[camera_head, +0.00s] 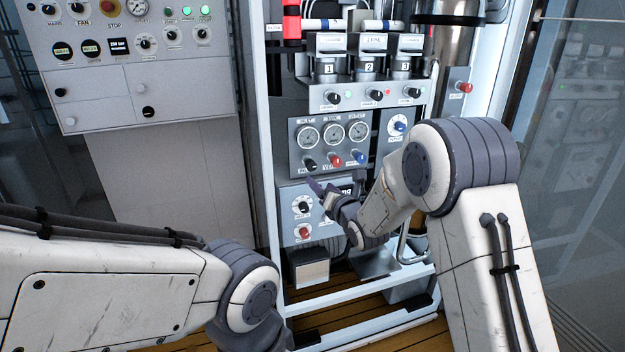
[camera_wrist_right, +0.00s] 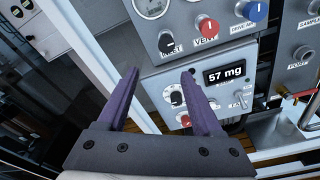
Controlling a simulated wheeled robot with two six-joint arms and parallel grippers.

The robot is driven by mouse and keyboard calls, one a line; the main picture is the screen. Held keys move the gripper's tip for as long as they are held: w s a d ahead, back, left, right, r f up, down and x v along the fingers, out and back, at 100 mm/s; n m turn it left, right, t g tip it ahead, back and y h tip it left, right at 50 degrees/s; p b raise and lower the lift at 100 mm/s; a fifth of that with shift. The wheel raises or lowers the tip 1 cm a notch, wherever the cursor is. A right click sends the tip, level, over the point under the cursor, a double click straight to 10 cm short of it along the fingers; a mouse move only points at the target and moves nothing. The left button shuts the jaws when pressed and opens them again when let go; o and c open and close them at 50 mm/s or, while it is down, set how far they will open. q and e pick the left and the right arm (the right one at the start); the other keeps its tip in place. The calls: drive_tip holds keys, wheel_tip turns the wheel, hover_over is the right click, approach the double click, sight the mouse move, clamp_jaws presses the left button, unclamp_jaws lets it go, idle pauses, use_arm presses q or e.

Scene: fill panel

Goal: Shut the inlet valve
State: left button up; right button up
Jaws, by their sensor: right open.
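On the grey gauge panel (camera_head: 297,140), a black knob (camera_head: 310,164) is first in a row of three, left of a red knob (camera_head: 335,160) and a blue knob (camera_head: 358,157). My right gripper (camera_head: 318,188) is open and empty, just below the black knob. In the right wrist view its two purple fingers (camera_wrist_right: 160,72) point up toward the panel, apart from the knob. My left arm shows at lower left, but its gripper is out of view.
Below the gauge panel is a unit with a "57 mg" display (camera_wrist_right: 225,75), a dial (camera_wrist_right: 177,98) and a red button (camera_head: 303,232). Three numbered blocks (camera_head: 368,65) stand above the gauges. A control box (camera_head: 130,60) hangs at upper left.

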sight(312, 167)
drive_tip(key=w, duration=0.3)
drive_tip(key=w+a+n+p, duration=0.1)
drive_tip(key=w, duration=0.3)
drive_tip(key=w+a+n+t, duration=0.1)
drive_tip(key=w, duration=0.3)
drive_tip(key=shift+w+a+f, duration=0.1)
drive_tip(key=shift+a+f, duration=0.15)
clamp_jaws()
